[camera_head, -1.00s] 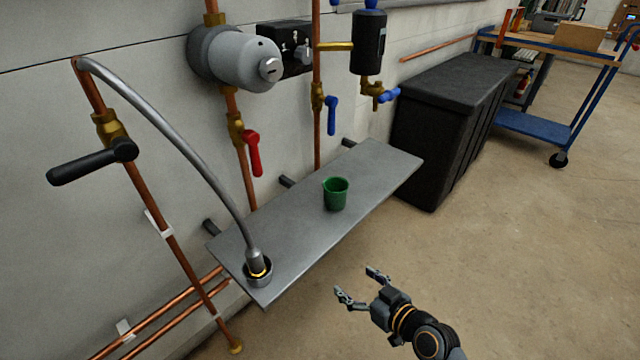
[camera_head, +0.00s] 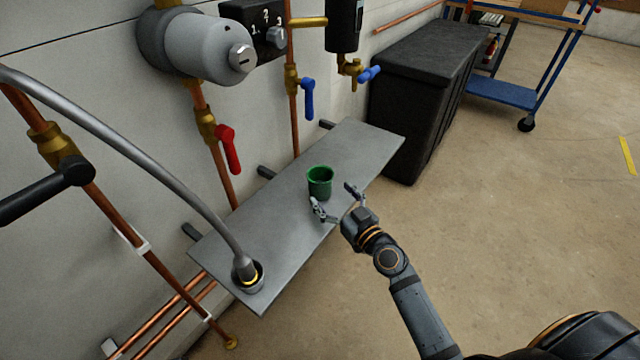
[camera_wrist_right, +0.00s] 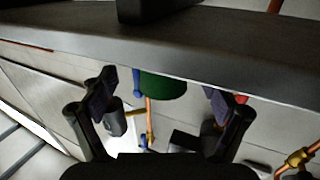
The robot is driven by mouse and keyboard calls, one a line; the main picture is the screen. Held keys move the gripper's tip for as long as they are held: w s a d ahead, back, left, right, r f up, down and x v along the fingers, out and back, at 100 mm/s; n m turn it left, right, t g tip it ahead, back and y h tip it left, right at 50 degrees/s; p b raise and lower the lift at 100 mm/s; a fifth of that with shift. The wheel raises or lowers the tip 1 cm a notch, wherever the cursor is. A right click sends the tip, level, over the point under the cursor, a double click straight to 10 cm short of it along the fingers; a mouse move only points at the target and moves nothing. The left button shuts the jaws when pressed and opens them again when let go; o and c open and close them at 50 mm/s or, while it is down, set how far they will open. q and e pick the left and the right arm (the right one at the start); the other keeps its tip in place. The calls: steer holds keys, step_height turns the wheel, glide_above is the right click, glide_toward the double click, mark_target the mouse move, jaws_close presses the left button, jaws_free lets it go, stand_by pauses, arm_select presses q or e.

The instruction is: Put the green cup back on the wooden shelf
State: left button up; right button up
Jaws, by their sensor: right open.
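The green cup (camera_head: 320,184) stands upright on a grey metal shelf (camera_head: 280,208) fixed to the wall. My right gripper (camera_head: 334,196) is open at the front edge of that shelf, its fingers pointing toward the cup. In the right wrist view, the cup (camera_wrist_right: 162,86) shows between the two spread fingers of the gripper (camera_wrist_right: 160,90), beyond their tips, and the picture looks upside down. I cannot tell whether a finger touches the cup. I see no clearly wooden shelf apart from a wood-coloured top on the trolley. My left gripper is not in view.
A grey hose (camera_head: 170,165) ends in a fitting at the shelf's near end. Red (camera_head: 228,150) and blue (camera_head: 308,98) valve levers hang above the shelf. A black chest (camera_head: 425,90) stands beyond it. The blue trolley (camera_head: 500,92) is at the back. The floor at right is clear.

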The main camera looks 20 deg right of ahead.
mark_target(314, 176)
steer(key=shift+w+a+r, duration=0.1)
steer(key=shift+w+r, duration=0.15)
steer(key=x, duration=0.1)
steer(key=p+x, duration=0.1)
steer(key=x, duration=0.2)
steer(key=shift+a+r, duration=0.1)
steer(key=shift+a, duration=0.2)
steer(key=shift+w, duration=0.25)
steer(key=c, duration=1.4)
steer(key=shift+r+p, duration=0.35)
steer(key=shift+p, duration=0.05)
steer(key=shift+r+p, duration=0.4)
steer(key=shift+r, duration=0.2)
arm_select(q)
steer(key=shift+b, duration=1.3)
arm_select(e)
steer(key=shift+f+v, duration=0.2)
steer(key=shift+v, duration=8.85)
